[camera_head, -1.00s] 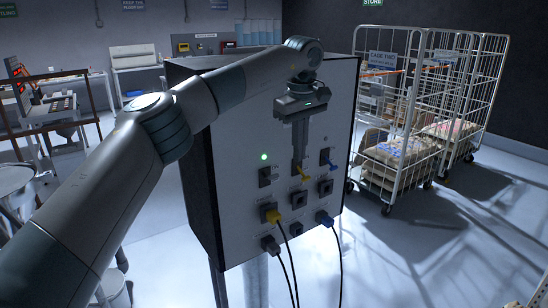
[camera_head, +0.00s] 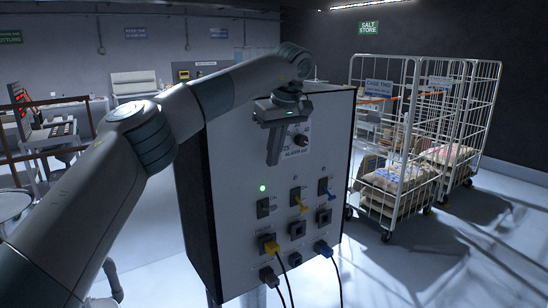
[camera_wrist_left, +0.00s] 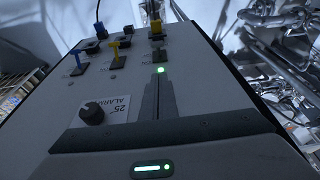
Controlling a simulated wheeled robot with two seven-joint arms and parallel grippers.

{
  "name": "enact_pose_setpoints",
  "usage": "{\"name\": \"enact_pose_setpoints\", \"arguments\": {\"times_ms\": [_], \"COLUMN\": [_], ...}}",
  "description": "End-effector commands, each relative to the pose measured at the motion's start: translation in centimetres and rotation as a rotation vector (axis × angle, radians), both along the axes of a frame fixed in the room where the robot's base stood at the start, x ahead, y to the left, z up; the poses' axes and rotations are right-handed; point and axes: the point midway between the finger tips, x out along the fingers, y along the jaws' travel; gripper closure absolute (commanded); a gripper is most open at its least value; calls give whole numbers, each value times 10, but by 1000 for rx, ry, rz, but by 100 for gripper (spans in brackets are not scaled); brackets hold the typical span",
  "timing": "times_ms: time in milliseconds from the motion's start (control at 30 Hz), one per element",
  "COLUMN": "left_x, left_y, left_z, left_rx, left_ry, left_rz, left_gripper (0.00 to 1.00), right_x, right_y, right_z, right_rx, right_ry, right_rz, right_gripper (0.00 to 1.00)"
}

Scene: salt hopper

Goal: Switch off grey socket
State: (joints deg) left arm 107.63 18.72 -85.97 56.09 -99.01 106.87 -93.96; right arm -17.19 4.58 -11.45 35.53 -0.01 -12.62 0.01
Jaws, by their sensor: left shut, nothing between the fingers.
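A pale control box (camera_head: 225,215) stands upright with switches and sockets on its front. The grey switch (camera_head: 263,207) is at the left of the switch row, under a lit green lamp (camera_head: 262,188); its lever position is too small to tell. A yellow switch (camera_head: 297,197) and a blue switch (camera_head: 326,188) sit to its right. My left gripper (camera_head: 272,163) is shut and empty, fingers down, above the green lamp. In the left wrist view its fingertips (camera_wrist_left: 159,77) appear just short of the lamp (camera_wrist_left: 160,70), with the grey switch (camera_wrist_left: 160,56) beyond. Any contact with the panel cannot be told.
Below the switches are a yellow plug (camera_head: 267,244), a grey plug (camera_head: 268,275) and a blue plug (camera_head: 322,249) with hanging cables. A dark knob (camera_head: 300,140) sits high on the panel. Wire cages (camera_head: 386,130) with sacks stand at right.

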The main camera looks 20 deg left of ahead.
Motion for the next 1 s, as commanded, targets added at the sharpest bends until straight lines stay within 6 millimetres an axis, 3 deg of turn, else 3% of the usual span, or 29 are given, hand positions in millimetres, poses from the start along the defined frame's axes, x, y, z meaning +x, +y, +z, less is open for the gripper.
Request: {"name": "enact_pose_setpoints", "arguments": {"times_ms": [500,600,1000], "left_x": [15,9,3], "left_y": [20,13,4], "left_z": [-80,-92,-115], "left_rx": [-1,0,-2], "left_ry": [4,3,0], "left_rz": [1,-3,1], "left_gripper": [100,100,100], "right_x": [0,0,0], "right_y": [1,1,1], "right_z": [37,46,55], "right_rx": [1,1,1], "right_ry": [0,0,-1], "right_rz": [-1,-1,-1], "right_gripper": [69,69,69]}}
